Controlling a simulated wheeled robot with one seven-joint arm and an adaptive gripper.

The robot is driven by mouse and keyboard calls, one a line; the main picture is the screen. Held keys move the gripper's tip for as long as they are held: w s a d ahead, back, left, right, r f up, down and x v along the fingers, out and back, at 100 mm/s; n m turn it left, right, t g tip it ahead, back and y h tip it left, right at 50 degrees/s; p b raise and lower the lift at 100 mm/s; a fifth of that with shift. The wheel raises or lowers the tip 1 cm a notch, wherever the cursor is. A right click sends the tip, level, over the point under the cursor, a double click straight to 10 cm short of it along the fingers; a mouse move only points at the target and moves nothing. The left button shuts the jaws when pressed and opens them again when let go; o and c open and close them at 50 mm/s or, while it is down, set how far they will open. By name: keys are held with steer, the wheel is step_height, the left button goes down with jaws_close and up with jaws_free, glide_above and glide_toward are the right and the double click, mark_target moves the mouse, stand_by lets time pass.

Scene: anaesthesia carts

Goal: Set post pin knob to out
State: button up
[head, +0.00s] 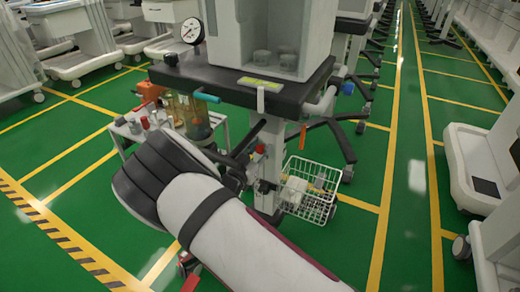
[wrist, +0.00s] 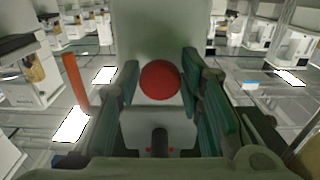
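A round red knob (wrist: 160,81) shows in the middle of the wrist view, in front of a pale grey-green surface. My gripper (wrist: 160,75) points at it, with one dark green finger on each side of the knob. The fingers stand apart with the knob filling most of the gap between them; I cannot tell whether they touch it. In the head view a small red knob (head: 260,149) shows on the cart's post, close beside my gripper (head: 243,160). My own arm hides much of the gripper and part of the post there.
The cart's dark tabletop (head: 235,83) is above my gripper, with a gauge (head: 192,30) at its left. A white wire basket (head: 308,188) hangs right of the post. An orange tag (head: 303,136) is nearby. A small side table (head: 130,128) holds items.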

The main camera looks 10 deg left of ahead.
jaws_close()
steer(key=shift+v, duration=1.3)
steer(key=o, duration=0.6)
jaws_free()
steer(key=v, duration=1.2)
